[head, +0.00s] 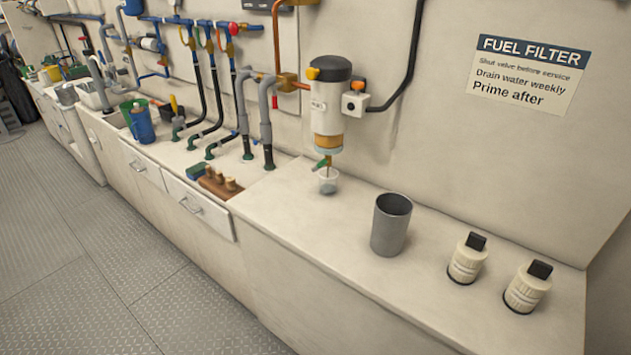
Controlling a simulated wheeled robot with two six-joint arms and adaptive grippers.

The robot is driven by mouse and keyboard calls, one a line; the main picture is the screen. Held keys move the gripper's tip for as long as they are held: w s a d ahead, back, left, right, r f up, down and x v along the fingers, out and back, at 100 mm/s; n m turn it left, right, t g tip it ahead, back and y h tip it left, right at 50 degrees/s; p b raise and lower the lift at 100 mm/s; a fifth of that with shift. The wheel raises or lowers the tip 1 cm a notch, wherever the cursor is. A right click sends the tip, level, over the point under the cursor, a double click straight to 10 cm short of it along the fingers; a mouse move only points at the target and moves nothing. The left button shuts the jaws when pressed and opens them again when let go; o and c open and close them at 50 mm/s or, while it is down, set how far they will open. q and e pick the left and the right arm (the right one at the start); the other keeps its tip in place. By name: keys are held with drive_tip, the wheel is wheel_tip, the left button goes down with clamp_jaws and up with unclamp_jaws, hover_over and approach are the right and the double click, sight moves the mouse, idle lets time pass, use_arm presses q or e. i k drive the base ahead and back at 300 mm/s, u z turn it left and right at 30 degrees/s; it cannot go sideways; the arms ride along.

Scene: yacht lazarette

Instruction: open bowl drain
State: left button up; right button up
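The fuel filter (327,105) is mounted on the wall above the counter, with a black cap and a white body. Its amber bowl (328,142) is at the lower end. A small green drain lever (321,165) sits under the bowl, tilted; whether the drain is open is too small to tell. A small clear cup (328,181) stands on the counter directly below the drain. Neither of my grippers shows in the head view.
A grey cylinder (391,226) and two white capped bottles (467,259) (527,288) stand on the counter to the right. The metal floor (80,255) in front is clear.

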sight(323, 162)
drive_tip(key=u, duration=1.15)
drive_tip(key=i, duration=0.65)
drive_tip(key=z, duration=0.5)
